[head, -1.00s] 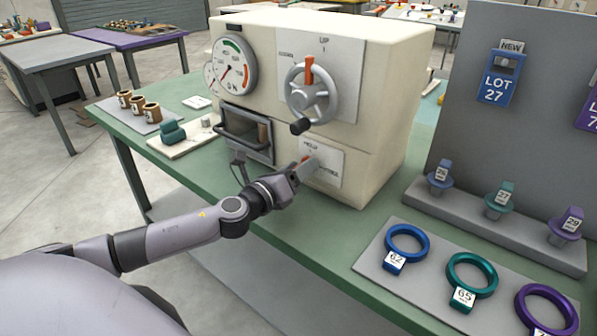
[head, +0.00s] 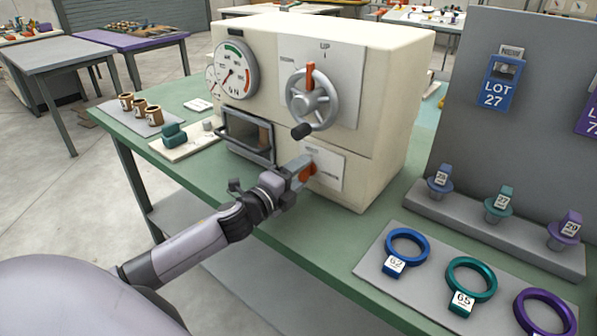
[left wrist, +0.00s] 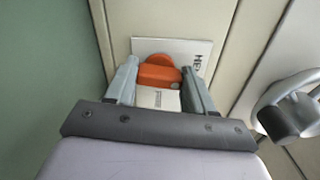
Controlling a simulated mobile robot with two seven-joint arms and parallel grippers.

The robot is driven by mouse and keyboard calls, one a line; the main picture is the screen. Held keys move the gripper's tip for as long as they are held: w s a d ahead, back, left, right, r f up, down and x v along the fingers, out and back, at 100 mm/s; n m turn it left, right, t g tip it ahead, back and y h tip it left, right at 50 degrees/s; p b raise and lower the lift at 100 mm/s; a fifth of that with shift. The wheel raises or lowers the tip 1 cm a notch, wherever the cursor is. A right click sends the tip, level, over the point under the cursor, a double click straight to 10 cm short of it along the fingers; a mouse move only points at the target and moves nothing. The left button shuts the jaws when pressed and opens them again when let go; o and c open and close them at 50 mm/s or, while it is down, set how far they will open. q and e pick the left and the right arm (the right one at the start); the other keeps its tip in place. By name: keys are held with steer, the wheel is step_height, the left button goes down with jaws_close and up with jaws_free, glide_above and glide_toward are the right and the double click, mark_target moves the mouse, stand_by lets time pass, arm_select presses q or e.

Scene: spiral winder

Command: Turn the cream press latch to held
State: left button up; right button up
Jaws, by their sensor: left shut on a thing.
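The cream press (head: 385,130) stands on the green bench. Its latch (head: 309,172) is an orange lever on a pale plate (head: 331,172), low on the front face. My left gripper (head: 302,172) reaches the plate from the lower left and is shut on the latch. In the left wrist view the orange latch (left wrist: 160,72) lies between the two grey fingers (left wrist: 160,84). The letters "HE" show at the plate's right side there; the rest of the word is cut off. My right gripper is not in view.
A handwheel (head: 312,100) with a dark knob juts out just above the latch. An open-fronted recess (head: 248,136) is to the left. Blue, teal and purple rings lie on a grey mat (head: 420,282) at right. Free green bench lies before the press.

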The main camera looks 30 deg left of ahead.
mark_target(300, 174)
arm_select(q)
steer(key=shift+n, duration=0.9)
steer(key=o, duration=1)
steer(key=shift+o, duration=0.2)
steer(key=shift+s+f, duration=0.1)
steer(key=shift+s, duration=0.05)
steer(key=s, duration=0.4)
steer(key=shift+s+a, duration=0.2)
steer(key=shift+s, duration=0.1)
steer(key=shift+s+a, duration=0.1)
steer(key=shift+s, duration=1.05)
